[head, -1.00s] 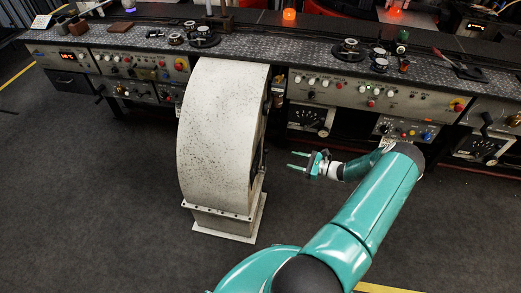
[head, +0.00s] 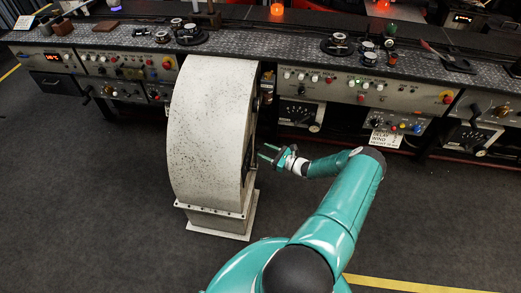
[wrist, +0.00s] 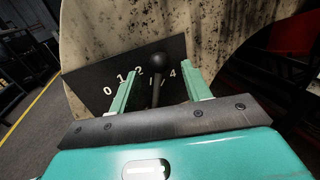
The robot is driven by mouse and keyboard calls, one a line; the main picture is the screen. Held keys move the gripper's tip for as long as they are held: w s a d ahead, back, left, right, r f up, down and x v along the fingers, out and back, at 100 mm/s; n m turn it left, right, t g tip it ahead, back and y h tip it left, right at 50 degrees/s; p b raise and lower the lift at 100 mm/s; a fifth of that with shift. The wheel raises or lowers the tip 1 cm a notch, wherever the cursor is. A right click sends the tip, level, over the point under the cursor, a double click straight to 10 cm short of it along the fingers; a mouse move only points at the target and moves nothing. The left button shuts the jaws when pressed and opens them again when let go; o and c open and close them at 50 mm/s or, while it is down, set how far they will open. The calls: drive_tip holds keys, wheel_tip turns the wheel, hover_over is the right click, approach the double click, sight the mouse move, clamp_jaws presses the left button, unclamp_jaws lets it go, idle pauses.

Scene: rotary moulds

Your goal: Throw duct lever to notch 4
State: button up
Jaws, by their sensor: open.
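The duct lever (wrist: 158,62) is a dark rod with a black ball knob, seen in the wrist view in front of a dark plate (wrist: 95,80) with white numbers 0, 1, 2 and 4. The lever stands between the 2 and the 4, and the number there is mostly hidden. My gripper (wrist: 162,74) is open, with one green finger on each side of the lever in the picture; contact cannot be told. In the head view my gripper (head: 268,155) is at the right side of the pale, speckled curved housing (head: 208,130). The lever is not clear there.
A long console (head: 345,88) with buttons, dials and handles runs behind the housing. A white sign (head: 385,139) hangs on its lower right panel. The dark floor (head: 80,190) is open left of the housing.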

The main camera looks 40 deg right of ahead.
drive_tip(key=x, duration=0.3)
clamp_jaws()
